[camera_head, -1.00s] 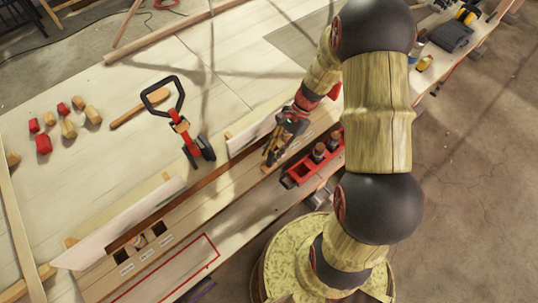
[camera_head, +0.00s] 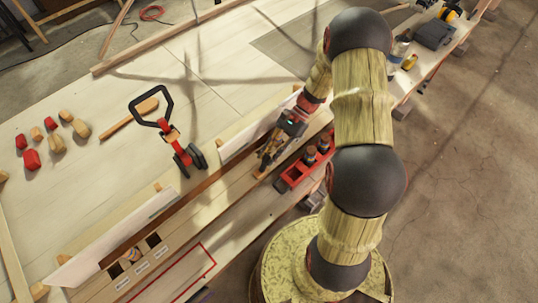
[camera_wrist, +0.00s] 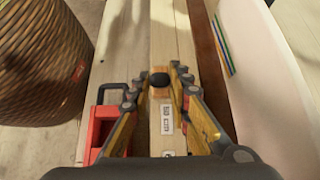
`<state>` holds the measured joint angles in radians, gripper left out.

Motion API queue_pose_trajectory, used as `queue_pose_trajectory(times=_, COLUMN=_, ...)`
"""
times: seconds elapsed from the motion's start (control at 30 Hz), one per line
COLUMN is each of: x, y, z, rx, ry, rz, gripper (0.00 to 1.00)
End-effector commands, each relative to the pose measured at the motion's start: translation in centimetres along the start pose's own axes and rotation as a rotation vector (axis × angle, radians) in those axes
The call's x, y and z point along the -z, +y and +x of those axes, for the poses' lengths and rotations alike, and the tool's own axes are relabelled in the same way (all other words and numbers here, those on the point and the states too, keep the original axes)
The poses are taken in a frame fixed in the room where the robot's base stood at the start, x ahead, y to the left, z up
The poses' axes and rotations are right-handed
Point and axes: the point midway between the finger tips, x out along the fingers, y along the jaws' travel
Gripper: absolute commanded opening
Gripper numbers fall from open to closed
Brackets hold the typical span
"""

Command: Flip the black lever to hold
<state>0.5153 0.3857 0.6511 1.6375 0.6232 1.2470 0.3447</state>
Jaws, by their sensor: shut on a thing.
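In the head view my gripper (camera_head: 264,165) is low over the same rail (camera_head: 213,192), and the lever is hidden by the fingers. Which way the lever is set cannot be told.
A red box (camera_head: 291,178) with bottles stands close beside the gripper; its red wall (camera_wrist: 91,130) shows in the wrist view. A pale bent lath (camera_head: 120,233) stands along the rail. A black-handled red tool (camera_head: 167,133) and wooden blocks (camera_head: 56,143) lie beyond.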

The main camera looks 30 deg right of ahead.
Motion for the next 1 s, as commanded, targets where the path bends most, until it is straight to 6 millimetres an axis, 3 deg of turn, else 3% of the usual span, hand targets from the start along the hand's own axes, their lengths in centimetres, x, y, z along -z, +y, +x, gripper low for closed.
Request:
queue_pose_trajectory(times=0.03, x=0.1, y=0.0, z=0.0, rx=0.001, ry=0.001, rz=0.001, gripper=0.00)
queue_pose_trajectory(times=0.07, x=0.1, y=0.0, z=0.0, rx=0.001, ry=0.001, rz=0.001, gripper=0.20)
queue_pose_trajectory(times=0.37, x=0.0, y=0.0, z=0.0, rx=0.000, ry=0.001, rz=0.001, gripper=0.37)
queue_pose_trajectory(times=0.77, x=0.0, y=-0.1, z=-0.6, rx=0.002, ry=0.002, rz=0.001, gripper=0.38)
queue_pose_trajectory(times=1.0, x=0.1, y=-0.1, z=-4.7, rx=0.004, ry=0.004, rz=0.000, gripper=0.38)
